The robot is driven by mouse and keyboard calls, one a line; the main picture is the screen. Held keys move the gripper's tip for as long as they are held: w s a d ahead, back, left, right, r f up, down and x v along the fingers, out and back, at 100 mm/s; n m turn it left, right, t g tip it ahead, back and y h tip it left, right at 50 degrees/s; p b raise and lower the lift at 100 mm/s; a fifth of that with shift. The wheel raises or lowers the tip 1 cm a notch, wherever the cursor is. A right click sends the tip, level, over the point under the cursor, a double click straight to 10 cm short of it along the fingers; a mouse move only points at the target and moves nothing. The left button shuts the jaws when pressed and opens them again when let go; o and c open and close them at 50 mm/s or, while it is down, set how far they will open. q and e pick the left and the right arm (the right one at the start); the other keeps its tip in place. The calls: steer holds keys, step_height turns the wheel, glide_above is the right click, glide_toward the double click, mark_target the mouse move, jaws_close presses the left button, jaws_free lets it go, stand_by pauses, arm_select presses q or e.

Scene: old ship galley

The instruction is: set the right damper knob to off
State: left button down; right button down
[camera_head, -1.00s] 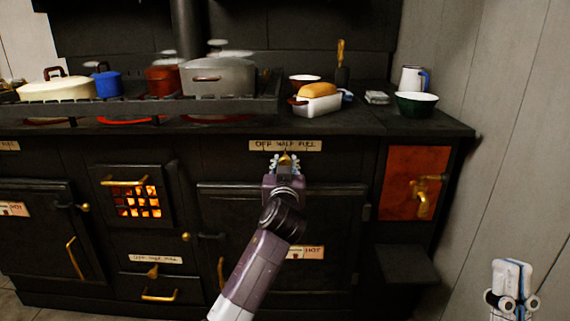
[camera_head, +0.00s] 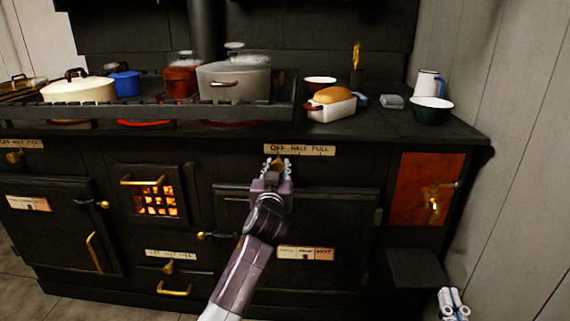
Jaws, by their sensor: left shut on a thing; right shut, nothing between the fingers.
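The right damper knob (camera_head: 278,160) is a small brass knob on the stove front, just under the right label strip (camera_head: 300,149) reading OFF HALF FULL. The knob stands below the word OFF, at the strip's left end. My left gripper (camera_head: 277,166) is shut on this knob, and its fingers hide part of it. My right gripper (camera_head: 453,303) is at the lower right edge of the view, shut and empty, away from the stove knobs.
A left damper knob (camera_head: 14,156) and a lower brass knob (camera_head: 168,267) sit under similar labels. Pots, including a grey one (camera_head: 234,80), stand behind the stove rail. A loaf tin (camera_head: 331,111) and green bowl (camera_head: 431,112) stand at right. A shelf (camera_head: 415,267) juts out below.

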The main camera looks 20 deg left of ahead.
arm_select(q)
steer(key=shift+a, duration=0.25)
arm_select(e)
steer(key=shift+w+d+f+g, duration=0.15)
steer(key=shift+f+g, duration=0.25)
steer(key=shift+f, duration=0.45)
arm_select(q)
steer(key=c, duration=2)
jaws_free()
steer(key=o, duration=0.4)
steer(key=shift+s+a, duration=0.15)
steer(key=shift+a, duration=0.05)
steer(key=shift+d, duration=0.1)
